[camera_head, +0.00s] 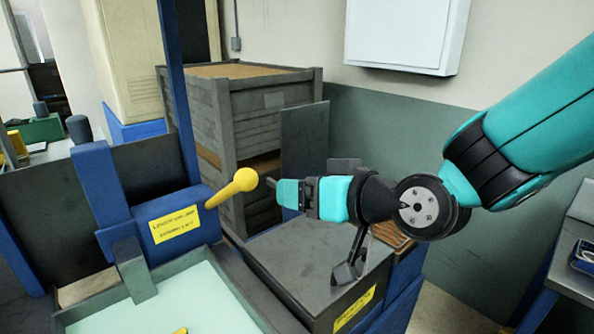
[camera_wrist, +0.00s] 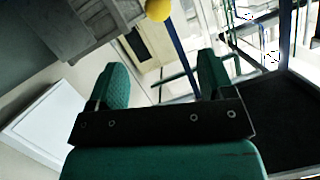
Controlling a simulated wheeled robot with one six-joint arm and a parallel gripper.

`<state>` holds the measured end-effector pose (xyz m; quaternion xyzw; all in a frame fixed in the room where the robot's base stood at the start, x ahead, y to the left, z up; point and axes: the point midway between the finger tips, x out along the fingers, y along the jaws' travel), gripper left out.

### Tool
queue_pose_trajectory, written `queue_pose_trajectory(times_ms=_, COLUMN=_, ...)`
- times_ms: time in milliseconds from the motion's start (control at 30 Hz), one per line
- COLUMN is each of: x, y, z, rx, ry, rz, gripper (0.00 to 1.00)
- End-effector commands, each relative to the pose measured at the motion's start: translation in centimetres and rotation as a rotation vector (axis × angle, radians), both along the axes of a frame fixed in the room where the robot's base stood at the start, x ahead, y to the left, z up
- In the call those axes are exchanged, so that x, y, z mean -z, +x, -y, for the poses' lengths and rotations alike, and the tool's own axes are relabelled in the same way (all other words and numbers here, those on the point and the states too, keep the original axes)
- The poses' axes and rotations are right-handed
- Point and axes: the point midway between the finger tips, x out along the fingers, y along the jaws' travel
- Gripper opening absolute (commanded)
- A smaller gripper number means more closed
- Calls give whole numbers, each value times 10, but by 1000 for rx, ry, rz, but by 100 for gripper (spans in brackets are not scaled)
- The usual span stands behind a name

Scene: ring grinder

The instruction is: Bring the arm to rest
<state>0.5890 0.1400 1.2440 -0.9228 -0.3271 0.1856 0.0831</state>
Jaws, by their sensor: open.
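My gripper (camera_head: 275,186) is at the end of my teal arm (camera_head: 540,110), which reaches in from the right in the head view. The gripper points left, close to the yellow ball end of a lever (camera_head: 240,182). In the wrist view my gripper (camera_wrist: 165,85) shows two teal fingers spread apart with nothing between them. The yellow ball (camera_wrist: 158,10) is beyond the fingertips there, near the top edge. Whether a fingertip touches the ball cannot be told from the head view.
A blue machine block with a yellow label (camera_head: 176,226) carries the lever. A pale green tray (camera_head: 165,310) lies in front. A dark box (camera_head: 310,270) stands below my gripper. Grey crates (camera_head: 240,110) stand behind, and a white wall cabinet (camera_head: 405,35) hangs above. A metal bench (camera_head: 575,270) is at right.

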Motion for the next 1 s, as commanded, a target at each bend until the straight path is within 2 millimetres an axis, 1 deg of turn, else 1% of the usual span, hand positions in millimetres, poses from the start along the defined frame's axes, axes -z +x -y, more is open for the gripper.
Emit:
queue_pose_trajectory(times_ms=67, x=2, y=-11, z=3, rx=-29, ry=-38, rz=-58, gripper=75)
queue_pose_trajectory(times_ms=133, x=7, y=-26, z=7, rx=-70, ry=-93, rz=-143, gripper=75)
queue_pose_trajectory(times_ms=167, x=9, y=-35, z=10, rx=-90, ry=-121, rz=-185, gripper=75)
queue_pose_trajectory(times_ms=233, x=15, y=-58, z=19, rx=-136, ry=-195, rz=-292, gripper=75)
queue_pose_trajectory(times_ms=400, x=25, y=-120, z=50, rx=-233, ry=-383, rz=-548, gripper=75)
queue_pose_trajectory(times_ms=500, x=27, y=-151, z=69, rx=-268, ry=-476, rz=-666, gripper=75)
queue_pose_trajectory(times_ms=600, x=27, y=-173, z=83, rx=-291, ry=-542, rz=-750, gripper=75)
queue_pose_trajectory(times_ms=733, x=27, y=-187, z=93, rx=-304, ry=-586, rz=-805, gripper=75)
queue_pose_trajectory(times_ms=1000, x=27, y=-189, z=94, rx=-307, ry=-594, rz=-816, gripper=75)
